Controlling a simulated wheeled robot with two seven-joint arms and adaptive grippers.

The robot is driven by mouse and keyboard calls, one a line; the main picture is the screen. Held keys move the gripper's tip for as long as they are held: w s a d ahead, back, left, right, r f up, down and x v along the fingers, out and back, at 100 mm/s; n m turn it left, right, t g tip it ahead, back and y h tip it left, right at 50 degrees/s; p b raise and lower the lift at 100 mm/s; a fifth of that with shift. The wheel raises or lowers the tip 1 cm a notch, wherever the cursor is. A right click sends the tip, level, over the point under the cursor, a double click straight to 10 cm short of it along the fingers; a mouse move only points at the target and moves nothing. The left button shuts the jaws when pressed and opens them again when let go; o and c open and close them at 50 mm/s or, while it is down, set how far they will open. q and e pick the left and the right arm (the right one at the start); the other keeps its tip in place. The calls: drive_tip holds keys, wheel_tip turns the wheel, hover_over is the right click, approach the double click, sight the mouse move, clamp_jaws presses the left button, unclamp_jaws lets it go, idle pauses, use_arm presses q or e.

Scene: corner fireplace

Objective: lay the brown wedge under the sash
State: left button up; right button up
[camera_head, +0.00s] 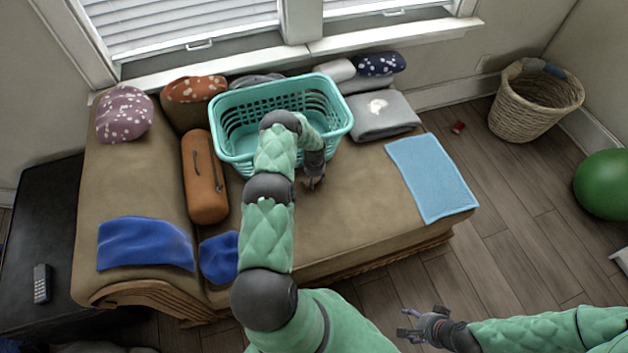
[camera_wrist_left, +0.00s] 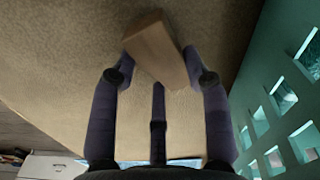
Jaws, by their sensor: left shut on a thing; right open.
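The brown wedge (camera_wrist_left: 157,48) is between the fingers of my left gripper (camera_wrist_left: 163,76) in the left wrist view, close above the tan couch surface; I cannot tell whether it touches the fabric. The window sashes (camera_head: 190,46) run along the top of the head view, behind the couch, with a latch on the left one. My right gripper (camera_head: 412,326) is open and empty over the floor at the lower right.
The turquoise laundry basket (camera_head: 236,158) stands on the couch (camera_head: 335,222) beside my left arm. An orange bolster (camera_head: 204,178), a grey folded blanket (camera_head: 385,122) and a light blue cloth (camera_head: 430,177) lie around it. A wicker basket (camera_head: 533,103) and green ball (camera_head: 604,184) are on the floor.

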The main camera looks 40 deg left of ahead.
use_arm(q)
wheel_tip(320, 180, up, 3)
drive_tip(key=shift+f+p, duration=0.1)
drive_tip(key=shift+p, duration=0.55)
drive_tip(key=s+d+r+p, duration=0.5)
drive_tip(key=s+d+r, duration=0.4)
drive_tip(key=d, duration=0.1)
drive_tip(key=shift+s+r, duration=0.15)
drive_tip(key=shift+s, duration=0.25)
drive_tip(key=w+d+r, duration=0.7)
drive_tip(key=d+r, duration=0.2)
drive_tip(key=r, duration=0.3)
drive_tip(key=s+d+r+n, duration=0.1)
drive_tip(key=d+r, duration=1.2)
drive_tip(key=shift+d+r, duration=0.25)
drive_tip(key=shift+d, duration=0.1)
